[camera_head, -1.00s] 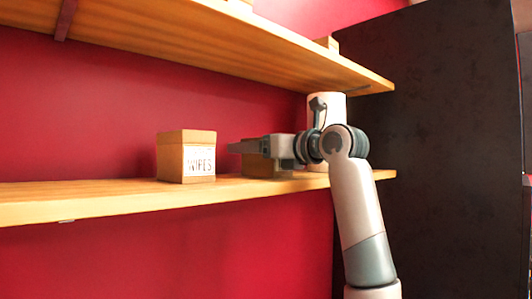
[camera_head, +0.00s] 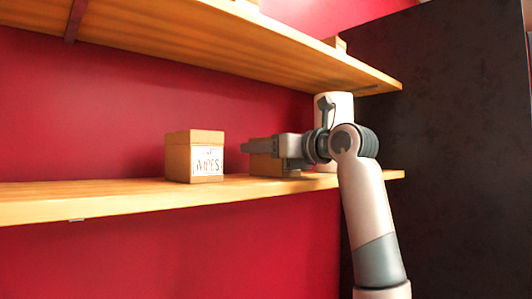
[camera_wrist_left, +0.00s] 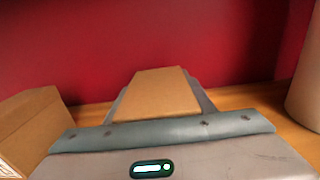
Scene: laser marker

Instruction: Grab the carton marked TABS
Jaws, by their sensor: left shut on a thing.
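A brown carton (camera_head: 268,166) stands on the lower shelf, partly covered by my left gripper (camera_head: 262,146). No label on it shows, so I cannot read whether it is marked TABS. In the left wrist view the carton (camera_wrist_left: 157,93) sits between the two grey fingers, one along each side. My left gripper is shut on it. The carton appears to be at shelf level; I cannot tell whether it touches the shelf. My right gripper is not in view.
A carton marked WIPES (camera_head: 195,157) stands to the left on the lower shelf (camera_head: 110,200). A white cylinder (camera_head: 343,105) stands just right of the held carton. The upper shelf (camera_head: 230,40) hangs above, and a dark panel (camera_head: 450,150) closes the right side.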

